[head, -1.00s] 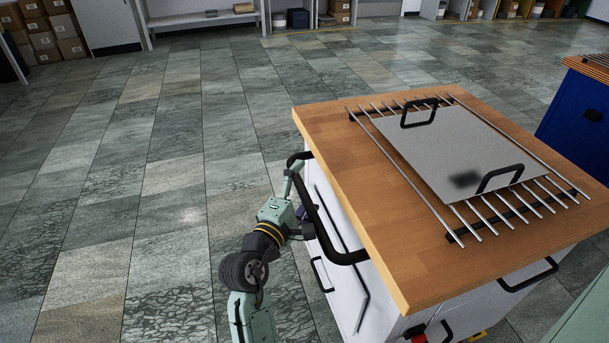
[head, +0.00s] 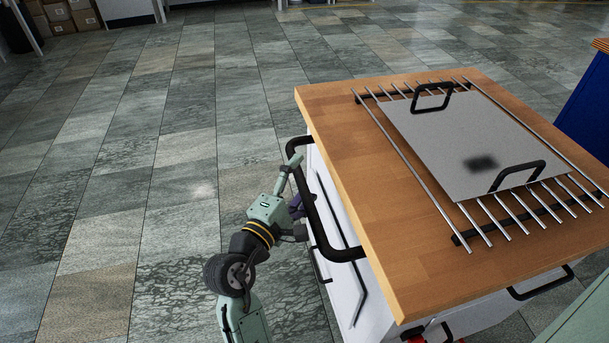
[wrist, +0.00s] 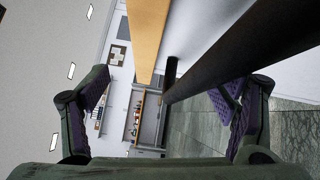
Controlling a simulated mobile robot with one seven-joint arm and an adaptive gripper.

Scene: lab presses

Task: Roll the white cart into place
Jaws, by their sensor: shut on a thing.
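The white cart (head: 347,297) stands at the right in the head view, with a wooden top (head: 384,243) and a black bar handle (head: 322,228) on its left side. My gripper (head: 298,206) is at that handle, shut on it. In the wrist view my gripper (wrist: 168,98) has its two purple-padded fingers on either side of the picture, and the black handle (wrist: 245,50) runs in from the upper right. The exact contact is hard to see. The cart's wheels are mostly hidden.
A metal plate (head: 440,140) with two black handles lies on a rod rack (head: 398,165) on the cart top. A blue unit (head: 588,105) stands beyond the cart at right. Cardboard boxes (head: 70,15) are at back left. Tiled floor (head: 130,170) at left is clear.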

